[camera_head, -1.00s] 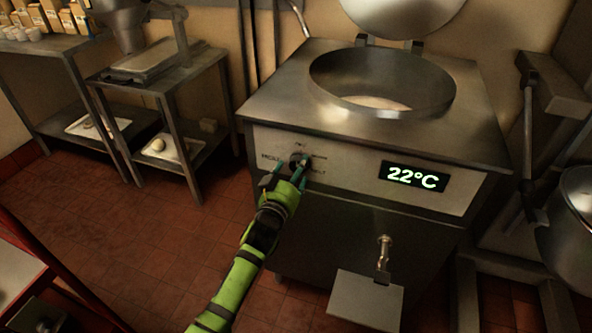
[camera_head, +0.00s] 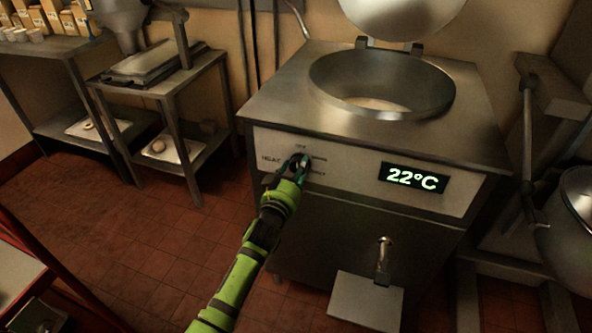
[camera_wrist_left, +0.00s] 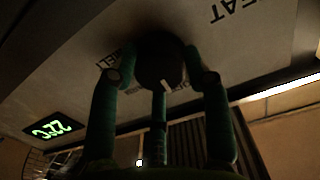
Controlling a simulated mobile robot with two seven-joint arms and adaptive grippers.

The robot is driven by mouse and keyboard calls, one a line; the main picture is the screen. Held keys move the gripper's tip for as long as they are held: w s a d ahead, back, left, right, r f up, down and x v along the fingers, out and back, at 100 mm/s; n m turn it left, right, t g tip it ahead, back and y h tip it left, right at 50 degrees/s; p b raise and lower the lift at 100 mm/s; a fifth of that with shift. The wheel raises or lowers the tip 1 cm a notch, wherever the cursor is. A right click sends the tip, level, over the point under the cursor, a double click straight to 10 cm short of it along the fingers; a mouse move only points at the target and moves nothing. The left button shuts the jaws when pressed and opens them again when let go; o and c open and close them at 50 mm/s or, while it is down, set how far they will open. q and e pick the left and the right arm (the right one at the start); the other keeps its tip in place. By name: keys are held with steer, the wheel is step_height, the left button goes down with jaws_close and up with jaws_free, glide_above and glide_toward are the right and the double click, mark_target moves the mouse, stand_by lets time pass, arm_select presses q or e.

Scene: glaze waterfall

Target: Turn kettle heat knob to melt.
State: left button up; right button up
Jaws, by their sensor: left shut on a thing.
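The steel kettle (camera_head: 268,108) has a round open bowl and a raised lid. Its front panel carries a dark heat knob (camera_head: 302,159) with small labels around it, and a display (camera_head: 413,178) reading 22°C. My left gripper (camera_head: 294,167) is at the panel with its fingers around the knob. In the left wrist view the dark round knob (camera_wrist_left: 160,62) sits between the fingers of my left gripper (camera_wrist_left: 158,78), which is shut on it. A white mark shows on the knob. A partly covered label ending in "ELT" is beside it. My right gripper is not in view.
A spout (camera_head: 383,262) sticks out low on the kettle's front, above a pale square plate (camera_head: 365,303). Steel tables (camera_head: 165,88) stand at the left. A large pot (camera_head: 572,225) is at the right. Tiled floor is open left of my arm.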

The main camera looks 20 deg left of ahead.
arm_select(q)
steer(key=m, duration=0.5)
steer(key=shift+r, duration=0.1)
steer(key=m, duration=0.6)
steer(key=shift+m, duration=0.4)
steer(key=m, duration=1.1)
steer(key=shift+p, duration=0.3)
steer(key=shift+r+m, duration=0.1)
steer(key=shift+m, duration=0.3)
steer(key=o, duration=1)
steer(key=shift+o, duration=0.8)
steer(key=shift+w, duration=0.1)
